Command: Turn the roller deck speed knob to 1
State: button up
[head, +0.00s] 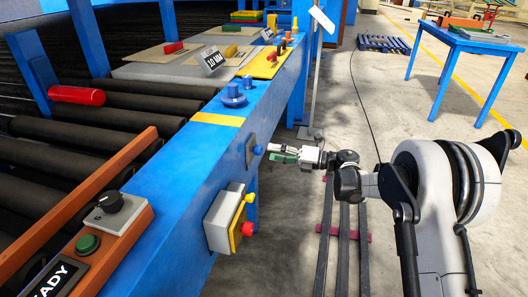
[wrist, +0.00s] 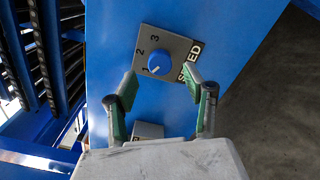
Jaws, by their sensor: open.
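The speed knob (wrist: 158,64) is a round blue dial on a grey plate (wrist: 176,47) marked 1, 2, 3 and SPEED, on the side of the blue beam. A small white mark on the knob's lower left points roughly towards the 1. In the head view the knob (head: 258,150) stands out from the beam's side. My gripper (wrist: 161,77) is open and empty, its green-padded fingers on either side of and below the knob in the wrist view, apart from it. In the head view my gripper (head: 273,152) is just right of the knob.
A grey box with a yellow plate and red button (head: 246,227) sticks out below the knob. A black knob (head: 110,201) and green button (head: 88,243) sit on the orange rail. Blue knobs (head: 234,94) stand on the beam's top. Floor right of the beam is partly open.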

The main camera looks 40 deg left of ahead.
jog(key=v, duration=0.7)
dwell(0.3)
